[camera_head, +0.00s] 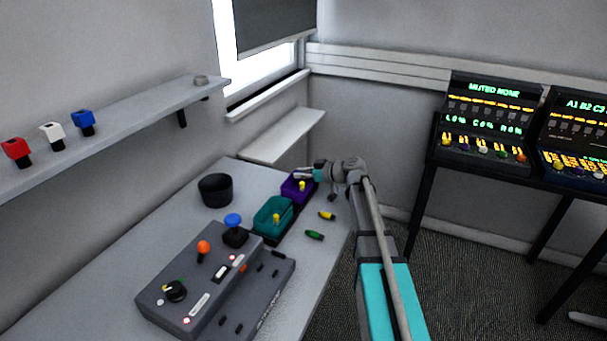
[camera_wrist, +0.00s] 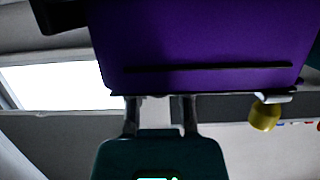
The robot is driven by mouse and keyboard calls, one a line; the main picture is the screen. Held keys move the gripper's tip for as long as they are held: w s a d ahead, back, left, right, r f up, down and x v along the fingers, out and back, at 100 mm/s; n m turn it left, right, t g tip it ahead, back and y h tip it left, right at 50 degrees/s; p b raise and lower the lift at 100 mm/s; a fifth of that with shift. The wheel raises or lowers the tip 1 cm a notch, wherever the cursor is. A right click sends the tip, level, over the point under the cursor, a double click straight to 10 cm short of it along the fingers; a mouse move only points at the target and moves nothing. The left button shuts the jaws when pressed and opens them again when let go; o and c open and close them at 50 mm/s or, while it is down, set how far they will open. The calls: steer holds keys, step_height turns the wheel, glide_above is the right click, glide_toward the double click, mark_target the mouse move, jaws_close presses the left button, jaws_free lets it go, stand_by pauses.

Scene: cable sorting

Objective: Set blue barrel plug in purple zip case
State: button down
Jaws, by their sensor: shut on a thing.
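The purple zip case (camera_head: 291,196) sits at the far end of the table. My gripper (camera_head: 298,176) is at its far edge, apparently touching or just over it. In the wrist view the purple case (camera_wrist: 205,40) fills the top, with a dark slit across it, and a yellow knob (camera_wrist: 264,116) at its right edge. My gripper's two grey fingers (camera_wrist: 160,112) reach to the case's edge; their tips are hidden there. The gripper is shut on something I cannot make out. I see no blue barrel plug in either view.
A teal case (camera_head: 262,222) stands beside the purple one. A yellow plug (camera_head: 327,215) and a green plug (camera_head: 315,235) lie near the table's right edge. A black cup (camera_head: 215,190) and a grey control box (camera_head: 195,275) take up the left and front.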

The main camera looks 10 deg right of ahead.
steer(key=c, duration=0.5)
jaws_free()
steer(key=shift+s, duration=0.1)
steer(key=shift+c, duration=0.2)
steer(key=shift+f, duration=0.1)
steer(key=shift+r, duration=0.2)
steer(key=shift+r+p, duration=0.45)
steer(key=shift+p, duration=0.2)
steer(key=p+v, duration=0.3)
steer(key=v, duration=0.9)
